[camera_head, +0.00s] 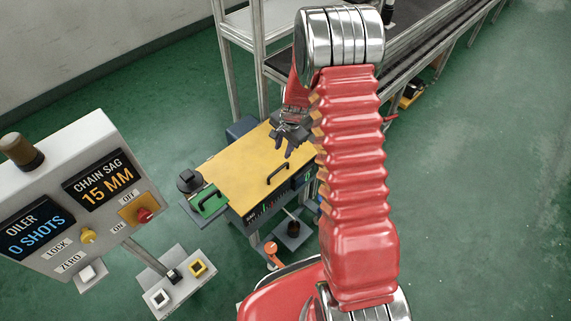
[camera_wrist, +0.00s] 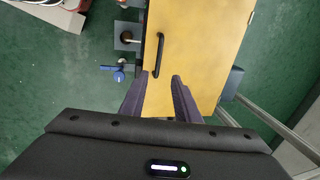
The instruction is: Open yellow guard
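The yellow guard (camera_head: 243,167) is a flat yellow lid lying closed on a dark box below my arm. A black bar handle (camera_head: 277,173) stands on it near its front edge. In the wrist view the guard (camera_wrist: 205,48) fills the upper right, with the handle (camera_wrist: 159,55) ahead of my fingers along its left edge. My gripper (camera_head: 287,148) is above the guard, near its far right part, apart from the handle. In the wrist view its two dark fingers (camera_wrist: 164,76) are spread with nothing between them.
A control panel (camera_head: 75,205) with displays and knobs stands at the left. A shelf frame and conveyor (camera_head: 405,50) stand behind. Green floor (camera_head: 480,190) is open on the right.

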